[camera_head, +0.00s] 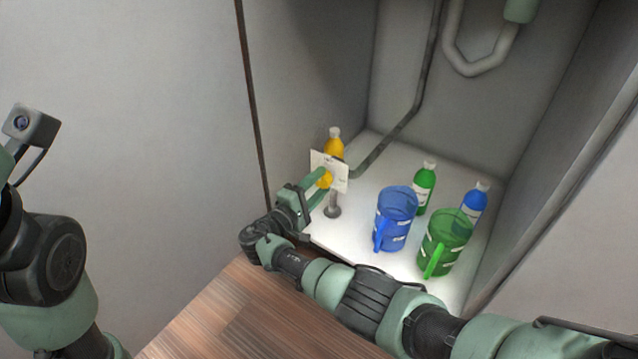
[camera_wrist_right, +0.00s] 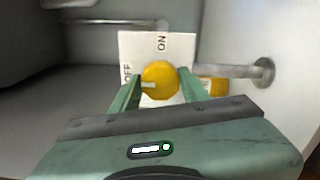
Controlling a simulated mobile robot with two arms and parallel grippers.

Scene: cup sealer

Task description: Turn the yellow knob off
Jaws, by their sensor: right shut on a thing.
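The yellow knob (camera_wrist_right: 160,79) sits on a white plate (camera_wrist_right: 183,45) marked ON and OFF. My right gripper (camera_wrist_right: 158,84) has its two green fingers on either side of the knob and is shut on it. A small pale mark on the knob's left side points toward the OFF label in the wrist view. In the head view my right gripper (camera_head: 323,182) reaches the white plate (camera_head: 338,170), which stands on a grey post at the cabinet's left side. My left arm is at the left edge of the head view; its fingers are out of the frame.
An orange bottle (camera_head: 334,145) stands just behind the plate. A blue jug (camera_head: 397,212), a green jug (camera_head: 447,240), a green bottle (camera_head: 423,190) and a blue bottle (camera_head: 474,200) stand on the white cabinet floor. A wooden surface (camera_head: 235,315) lies in front.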

